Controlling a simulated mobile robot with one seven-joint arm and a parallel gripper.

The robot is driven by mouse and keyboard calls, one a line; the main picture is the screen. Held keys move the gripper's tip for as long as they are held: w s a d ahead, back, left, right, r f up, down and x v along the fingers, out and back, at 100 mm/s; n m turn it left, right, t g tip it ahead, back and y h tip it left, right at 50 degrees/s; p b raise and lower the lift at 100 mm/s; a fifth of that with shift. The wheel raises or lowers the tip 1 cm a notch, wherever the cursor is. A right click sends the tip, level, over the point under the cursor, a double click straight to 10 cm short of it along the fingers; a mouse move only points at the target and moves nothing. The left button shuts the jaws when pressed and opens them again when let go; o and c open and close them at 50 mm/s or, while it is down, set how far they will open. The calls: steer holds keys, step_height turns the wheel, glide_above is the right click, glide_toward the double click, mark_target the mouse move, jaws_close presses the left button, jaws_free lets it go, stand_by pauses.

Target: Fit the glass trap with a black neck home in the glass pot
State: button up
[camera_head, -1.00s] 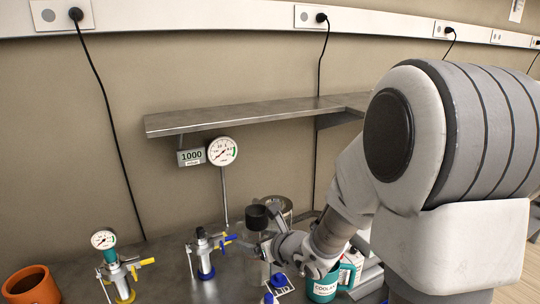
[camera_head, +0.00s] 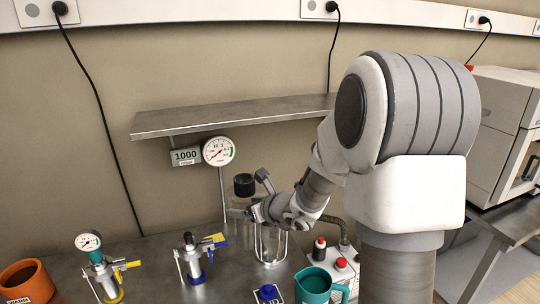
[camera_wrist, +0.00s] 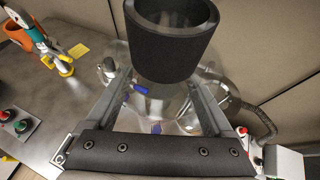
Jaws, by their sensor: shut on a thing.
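The glass trap's black neck (camera_head: 244,185) stands upright above my gripper (camera_head: 241,213). It also shows large in the wrist view (camera_wrist: 172,45). My gripper is shut on the trap below its neck; its fingers show on both sides of the clear glass in the wrist view (camera_wrist: 160,85). The glass pot (camera_head: 270,246) stands on the bench below and slightly right of the trap in the head view. My gripper and wrist hide its top. Clear glass shows around and below the neck in the wrist view, but I cannot tell whether trap and pot touch.
A blue-based valve stand (camera_head: 192,262) and a yellow-based gauge stand (camera_head: 102,272) are left of the pot. An orange pot (camera_head: 27,282) is far left. A teal jug (camera_head: 314,286) and a box with red knobs (camera_head: 335,268) are right. A shelf (camera_head: 230,116) and gauge (camera_head: 218,151) are behind.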

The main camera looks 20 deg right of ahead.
steer(key=w+d+r+n+y+p, duration=0.1)
steer(key=w+d+r+p, duration=0.5)
steer(key=w+d, duration=0.5)
steer(key=shift+s+a+f+b, duration=0.1)
steer(key=shift+f+b, duration=0.35)
steer(key=shift+f, duration=0.75)
steer(key=shift+s+f+b, duration=0.1)
steer(key=shift+f+b, duration=0.35)
steer(key=shift+f, duration=0.7)
steer(key=shift+a+r, duration=0.1)
